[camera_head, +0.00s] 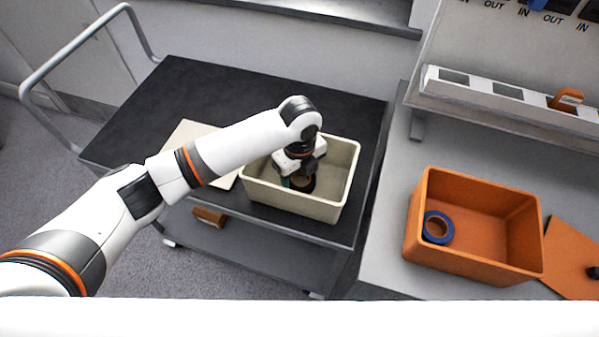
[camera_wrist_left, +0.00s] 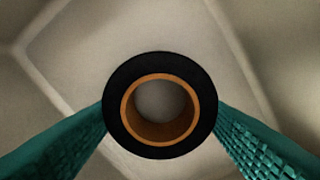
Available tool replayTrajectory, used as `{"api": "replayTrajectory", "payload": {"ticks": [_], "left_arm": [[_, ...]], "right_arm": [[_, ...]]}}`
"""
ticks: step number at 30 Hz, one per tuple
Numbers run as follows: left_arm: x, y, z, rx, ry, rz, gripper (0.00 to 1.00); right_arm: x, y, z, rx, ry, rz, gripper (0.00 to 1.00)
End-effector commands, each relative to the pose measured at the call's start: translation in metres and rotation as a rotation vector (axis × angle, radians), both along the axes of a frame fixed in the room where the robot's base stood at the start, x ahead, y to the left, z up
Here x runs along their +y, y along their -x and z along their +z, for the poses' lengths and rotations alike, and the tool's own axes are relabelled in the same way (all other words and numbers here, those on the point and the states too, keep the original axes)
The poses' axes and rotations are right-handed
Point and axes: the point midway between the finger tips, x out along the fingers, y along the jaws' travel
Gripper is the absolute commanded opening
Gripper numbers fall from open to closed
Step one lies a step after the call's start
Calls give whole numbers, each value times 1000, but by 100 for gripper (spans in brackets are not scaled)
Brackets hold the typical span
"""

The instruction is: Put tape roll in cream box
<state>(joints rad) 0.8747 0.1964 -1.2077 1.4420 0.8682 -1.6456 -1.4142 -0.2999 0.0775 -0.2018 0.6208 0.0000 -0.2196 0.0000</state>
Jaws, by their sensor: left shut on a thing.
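The cream box (camera_head: 335,208) stands open on the black top of a cart. My left gripper (camera_head: 296,184) reaches down inside it, towards its left part. The gripper is shut on a black tape roll (camera_wrist_left: 118,105) with an orange-brown core, which also shows in the head view (camera_head: 309,187). In the left wrist view the teal fingers (camera_wrist_left: 160,120) press on the roll from both sides, with the box's pale inner walls and floor behind it. I cannot tell whether the roll touches the box floor. My right gripper is not in view.
An orange box (camera_head: 470,265) on the grey bench at right holds a blue tape roll (camera_head: 429,233). An orange lid or plate (camera_head: 577,262) lies right of it. A pale flat sheet (camera_head: 187,136) lies left of the cream box. The cart top (camera_head: 230,95) behind is clear.

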Motion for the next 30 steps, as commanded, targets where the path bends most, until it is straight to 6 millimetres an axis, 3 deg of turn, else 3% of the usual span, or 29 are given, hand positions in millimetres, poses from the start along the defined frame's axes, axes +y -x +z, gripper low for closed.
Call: {"api": "replayTrajectory", "payload": {"ticks": [9, 10, 14, 23, 30], "left_arm": [[0, 0, -3, 0, 0, 0, 40], [0, 0, -2, 0, 0, 0, 66], [0, 0, -2, 0, 0, 0, 85], [0, 0, 0, -1, 0, 1, 85], [-1, -1, 34, -5, 3, -1, 85]], "right_arm": [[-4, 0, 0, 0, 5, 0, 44], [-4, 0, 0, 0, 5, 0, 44], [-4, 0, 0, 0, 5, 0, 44], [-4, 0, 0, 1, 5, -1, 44], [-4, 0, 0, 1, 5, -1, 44]]}}
